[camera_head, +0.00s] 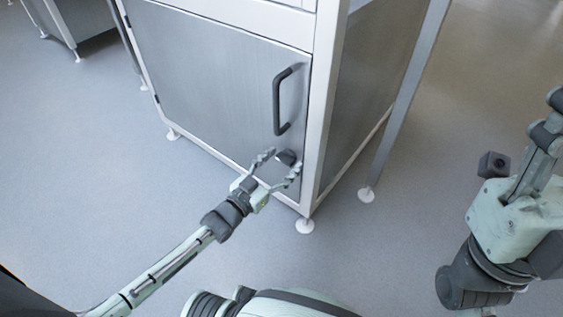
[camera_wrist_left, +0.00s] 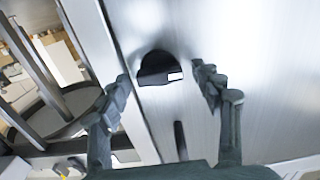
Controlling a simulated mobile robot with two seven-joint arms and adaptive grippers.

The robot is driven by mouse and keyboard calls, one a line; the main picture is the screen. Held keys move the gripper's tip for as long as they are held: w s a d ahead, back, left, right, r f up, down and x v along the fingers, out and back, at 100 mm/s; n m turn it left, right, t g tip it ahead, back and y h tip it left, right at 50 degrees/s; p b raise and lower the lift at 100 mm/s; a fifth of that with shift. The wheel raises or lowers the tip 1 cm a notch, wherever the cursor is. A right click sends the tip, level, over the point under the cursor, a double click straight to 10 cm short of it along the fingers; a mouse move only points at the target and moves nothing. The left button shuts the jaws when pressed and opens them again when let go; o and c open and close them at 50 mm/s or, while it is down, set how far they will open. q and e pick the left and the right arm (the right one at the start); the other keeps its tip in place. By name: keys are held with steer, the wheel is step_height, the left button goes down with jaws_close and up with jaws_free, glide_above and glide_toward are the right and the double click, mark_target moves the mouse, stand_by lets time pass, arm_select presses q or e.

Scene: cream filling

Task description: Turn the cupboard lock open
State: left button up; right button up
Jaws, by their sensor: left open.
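The cupboard door (camera_head: 215,75) is a closed grey metal panel in a pale frame. A dark lock knob (camera_head: 287,157) sits low on the door near its right edge, below the black handle. My left gripper (camera_head: 278,164) is open at the knob, with one finger on each side of it in the head view. In the left wrist view the knob (camera_wrist_left: 158,68) lies between and ahead of the two spread fingertips (camera_wrist_left: 163,85), with visible gaps. The handle (camera_wrist_left: 180,140) shows partly below it.
The cupboard frame's right front post (camera_head: 321,110) stands close to the knob. My right arm is at the right edge of the head view, away from the cupboard. The grey floor (camera_head: 110,190) in front is clear.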

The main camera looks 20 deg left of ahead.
arm_select(q)
steer(key=shift+c, duration=0.5)
steer(key=c, duration=1.1)
steer(key=shift+o, duration=0.2)
